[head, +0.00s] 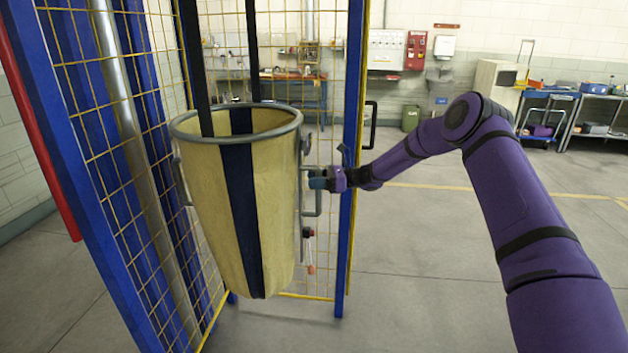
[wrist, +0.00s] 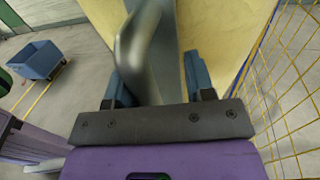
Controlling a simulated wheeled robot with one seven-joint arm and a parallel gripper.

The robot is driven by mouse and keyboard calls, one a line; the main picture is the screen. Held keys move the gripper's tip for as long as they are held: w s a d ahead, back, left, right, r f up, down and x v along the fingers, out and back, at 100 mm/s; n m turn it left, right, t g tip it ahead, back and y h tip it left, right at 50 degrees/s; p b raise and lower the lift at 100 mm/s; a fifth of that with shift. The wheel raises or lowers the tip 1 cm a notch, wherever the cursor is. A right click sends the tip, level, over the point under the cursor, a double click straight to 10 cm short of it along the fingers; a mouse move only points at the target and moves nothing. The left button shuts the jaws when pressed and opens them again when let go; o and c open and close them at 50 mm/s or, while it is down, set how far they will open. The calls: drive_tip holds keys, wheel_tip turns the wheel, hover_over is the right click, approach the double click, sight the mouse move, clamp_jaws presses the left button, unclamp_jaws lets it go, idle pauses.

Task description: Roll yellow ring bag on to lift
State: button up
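The yellow ring bag (head: 205,195) is a tall tapered bag with a dark vertical band and a grey metal ring (head: 290,128) around its open top. It is upright inside the lift (head: 355,120), a blue-framed cage with yellow mesh, and dark straps rise from it. My gripper (head: 318,184) is at the bag's right side, beside a grey side handle. In the wrist view, the blue fingers of my gripper (wrist: 157,80) stand apart, with the grey handle (wrist: 140,45) between them and a gap at the right finger. Whether the bag's bottom touches the floor is unclear.
A silver pole (head: 125,110) and a blue post stand left of the bag. A workbench (head: 295,90) is behind the mesh, and shelving (head: 600,110) stands at the back right. A blue cart (wrist: 38,60) shows in the wrist view. The right floor is clear.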

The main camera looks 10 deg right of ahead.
drive_tip(key=s+d, duration=0.1)
drive_tip(key=d, duration=0.9)
drive_tip(key=shift+s+d, duration=0.15)
drive_tip(key=shift+s, duration=0.15)
idle(0.6)
